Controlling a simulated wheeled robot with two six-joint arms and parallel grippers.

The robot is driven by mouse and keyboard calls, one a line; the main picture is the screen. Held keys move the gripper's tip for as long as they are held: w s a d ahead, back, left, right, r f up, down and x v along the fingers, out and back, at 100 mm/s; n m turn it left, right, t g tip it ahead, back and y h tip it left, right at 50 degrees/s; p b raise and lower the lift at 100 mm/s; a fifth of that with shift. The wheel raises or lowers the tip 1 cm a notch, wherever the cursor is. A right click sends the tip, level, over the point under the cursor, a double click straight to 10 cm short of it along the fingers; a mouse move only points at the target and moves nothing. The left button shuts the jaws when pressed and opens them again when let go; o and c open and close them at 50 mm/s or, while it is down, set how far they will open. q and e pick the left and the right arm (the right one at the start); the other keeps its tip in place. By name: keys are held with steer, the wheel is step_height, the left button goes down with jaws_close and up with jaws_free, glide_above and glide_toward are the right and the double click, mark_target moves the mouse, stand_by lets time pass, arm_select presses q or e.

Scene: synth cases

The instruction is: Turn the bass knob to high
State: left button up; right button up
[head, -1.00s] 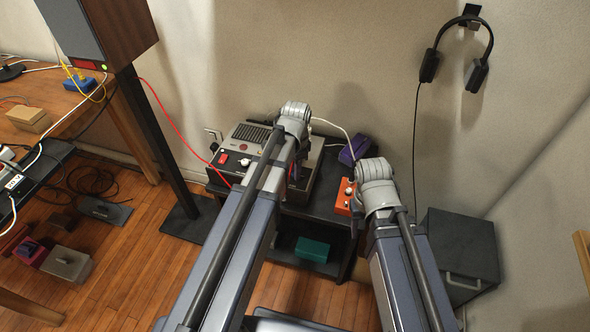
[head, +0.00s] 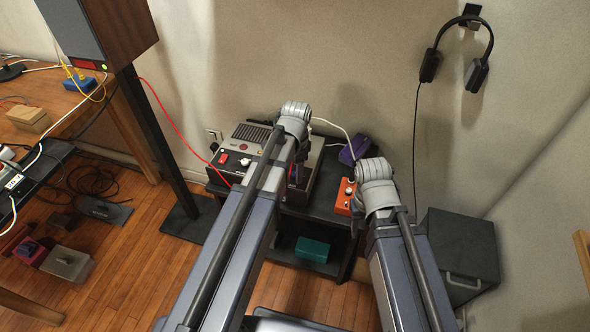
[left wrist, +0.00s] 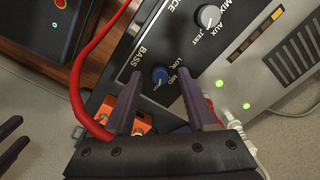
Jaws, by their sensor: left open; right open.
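My left gripper (left wrist: 160,74) is open, with one purple finger on each side of the knob in the picture. I cannot tell whether either finger touches it. In the head view my left arm hides the knob. My right gripper (head: 350,150) shows as dark purple fingers beyond its wrist, open and away from the knob.
A red cable (left wrist: 88,75) runs close beside my left gripper. A grey knob (left wrist: 209,16) is on the same panel. An orange box (head: 345,196) stands by my right wrist. A speaker (head: 105,35) and a grey cabinet (head: 460,255) flank the stand.

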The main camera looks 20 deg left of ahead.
arm_select(q)
steer(key=shift+r, duration=0.1)
step_height(320, 180, up, 8)
steer(key=p, duration=0.8)
steer(key=shift+s+d, duration=0.1)
steer(key=shift+s, duration=0.05)
steer(key=shift+f, duration=0.2)
steer(key=s+d+r+n+p, duration=0.3)
steer(key=s+d+r+p, duration=0.1)
steer(key=s, duration=0.3)
steer(key=s+d+r+n+y+p, duration=0.1)
steer(key=s+d+r+n+p, duration=0.2)
steer(key=s+d, duration=0.3)
steer(key=shift+s+d+r+g+p, duration=0.3)
steer(key=shift+s+r+p, duration=0.25)
steer(key=shift+s, duration=0.3)
steer(key=shift+o, duration=0.4)
steer(key=shift+a, duration=0.1)
